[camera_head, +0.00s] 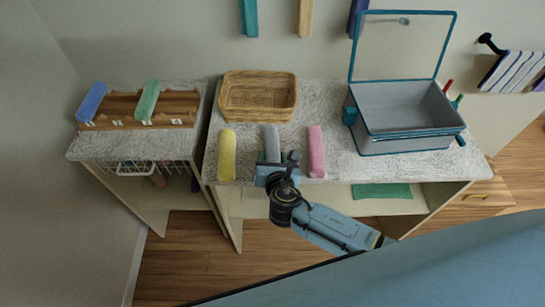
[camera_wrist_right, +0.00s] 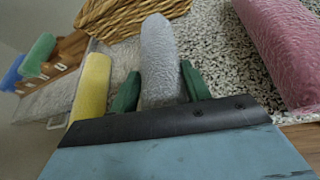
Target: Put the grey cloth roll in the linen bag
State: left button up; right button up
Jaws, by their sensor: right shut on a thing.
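The grey cloth roll (camera_head: 272,138) is on the speckled shelf top near its front edge, between a yellow roll and a pink roll. My right gripper (camera_head: 274,159) is at its near end. In the right wrist view the green fingers (camera_wrist_right: 160,88) press on both sides of the grey roll (camera_wrist_right: 159,55), shut on it. I cannot tell whether the roll is lifted off the top. A grey box-shaped bag (camera_head: 405,105) with teal edging stands at the right with its lid raised; it looks like the linen bag. Its visible inside looks empty. My left gripper is not in view.
The yellow roll (camera_head: 227,153) and pink roll (camera_head: 316,150) flank my right gripper closely. A wicker basket (camera_head: 258,97) stands behind. A wooden rack (camera_head: 118,122) with blue and green rolls is at the left. Clear shelf top lies between the pink roll and the bag.

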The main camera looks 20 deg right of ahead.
jog(key=shift+f, duration=0.2)
jog(key=o, duration=1)
jog(key=shift+c, duration=0.2)
jog(key=v, duration=1.3)
jog(key=shift+p, duration=0.35)
jog(key=shift+s+a, duration=0.1)
jog(key=shift+s, duration=0.05)
